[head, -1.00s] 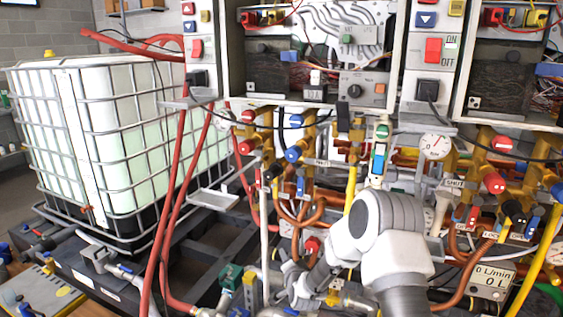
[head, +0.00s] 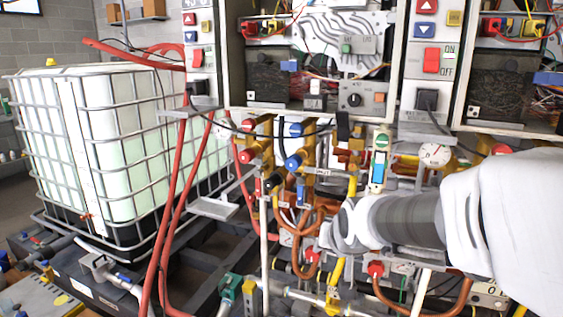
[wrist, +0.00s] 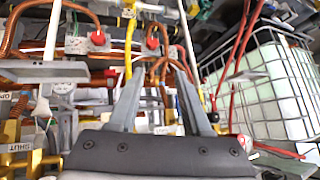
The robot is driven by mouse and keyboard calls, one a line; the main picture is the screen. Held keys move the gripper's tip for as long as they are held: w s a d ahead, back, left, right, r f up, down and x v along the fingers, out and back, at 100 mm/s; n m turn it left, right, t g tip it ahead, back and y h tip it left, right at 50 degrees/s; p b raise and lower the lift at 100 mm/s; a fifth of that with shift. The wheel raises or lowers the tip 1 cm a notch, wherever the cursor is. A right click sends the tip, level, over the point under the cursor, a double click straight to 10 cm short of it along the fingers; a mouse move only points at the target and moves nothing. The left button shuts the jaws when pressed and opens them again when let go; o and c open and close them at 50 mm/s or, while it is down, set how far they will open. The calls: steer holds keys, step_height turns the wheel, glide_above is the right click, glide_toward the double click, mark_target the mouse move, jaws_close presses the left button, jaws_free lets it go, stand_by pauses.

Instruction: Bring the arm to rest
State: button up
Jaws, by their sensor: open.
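My arm (head: 400,220) reaches in from the right edge of the head view, white and grey, in front of the heater pipes. Its rounded wrist end is near the middle, before the copper and yellow pipes. My gripper's fingers are hidden in the head view. In the wrist view my gripper (wrist: 159,76) shows two grey fingers, spread apart with nothing between them. Beyond them are copper pipes, a yellow pipe and red valve knobs (wrist: 152,43). I cannot tell whether the fingers touch any pipe.
Open heater cabinets (head: 315,60) with wiring stand above a crowded row of valves. Red hoses (head: 172,200) hang left of the arm. A caged white tank (head: 125,140) stands at the left and also shows in the wrist view (wrist: 275,85). A pressure gauge (head: 435,155) is just above the arm.

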steer(key=s+d+r+n+g, duration=0.1)
steer(key=s+d+g, duration=0.1)
steer(key=s, duration=0.9)
steer(key=s+d+r+n+g, duration=0.1)
steer(key=s+d, duration=0.1)
steer(key=s, duration=1)
step_height(320, 180, up, 13)
steer(key=p, duration=1.3)
steer(key=shift+w+d+h, duration=0.15)
steer(key=shift+w+h, duration=0.25)
